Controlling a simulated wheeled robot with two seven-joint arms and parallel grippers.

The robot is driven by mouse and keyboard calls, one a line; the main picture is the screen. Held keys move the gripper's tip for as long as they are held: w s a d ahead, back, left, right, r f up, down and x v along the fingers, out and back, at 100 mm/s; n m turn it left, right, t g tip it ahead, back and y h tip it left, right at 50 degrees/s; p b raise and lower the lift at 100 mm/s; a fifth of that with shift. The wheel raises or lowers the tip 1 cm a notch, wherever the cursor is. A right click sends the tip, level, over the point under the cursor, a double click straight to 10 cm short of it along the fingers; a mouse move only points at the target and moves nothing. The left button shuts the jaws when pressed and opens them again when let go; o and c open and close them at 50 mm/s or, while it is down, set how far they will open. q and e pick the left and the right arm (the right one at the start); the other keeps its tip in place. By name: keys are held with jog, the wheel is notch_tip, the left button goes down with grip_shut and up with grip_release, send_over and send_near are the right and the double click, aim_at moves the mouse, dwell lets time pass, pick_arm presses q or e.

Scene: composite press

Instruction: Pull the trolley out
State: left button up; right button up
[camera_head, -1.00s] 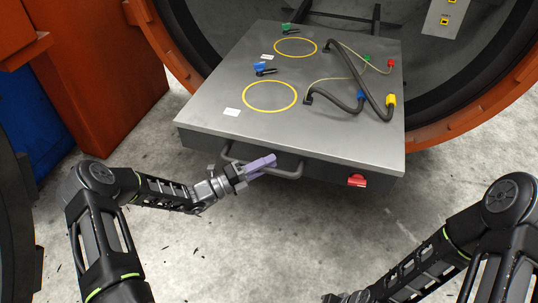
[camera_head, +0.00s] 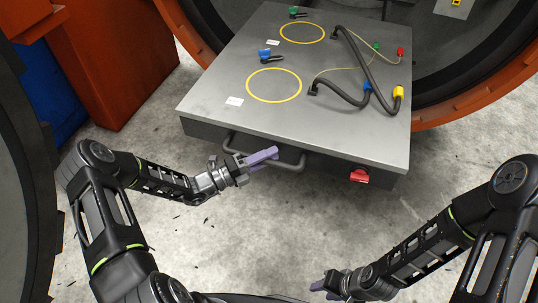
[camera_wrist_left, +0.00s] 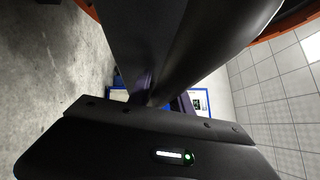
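The trolley (camera_head: 215,104) is a grey flat-topped slab with a dark looped front handle (camera_head: 291,166). It sticks out of the round press opening, its back part still within the ring. My left gripper (camera_head: 262,157) has its purple fingers at the handle's middle and looks shut on it. In the left wrist view the dark handle bar (camera_wrist_left: 205,50) runs between the fingers, which are mostly hidden in shadow. My right gripper (camera_head: 322,285) is low in the head view, away from the trolley; its finger opening cannot be made out.
The orange press rim (camera_head: 470,100) stands around the trolley's back. An orange block (camera_head: 120,60) is at the left. Hoses (camera_head: 345,98) and coloured connectors lie on the trolley top. A red part (camera_head: 359,176) is on its front. The concrete floor in front (camera_head: 390,215) is clear.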

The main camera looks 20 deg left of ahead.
pick_arm(q)
jog(key=shift+o, duration=1.4)
jog(key=v, duration=0.7)
jog(key=shift+s+a, duration=0.25)
jog(key=shift+a, duration=0.1)
jog(key=shift+d, duration=0.1)
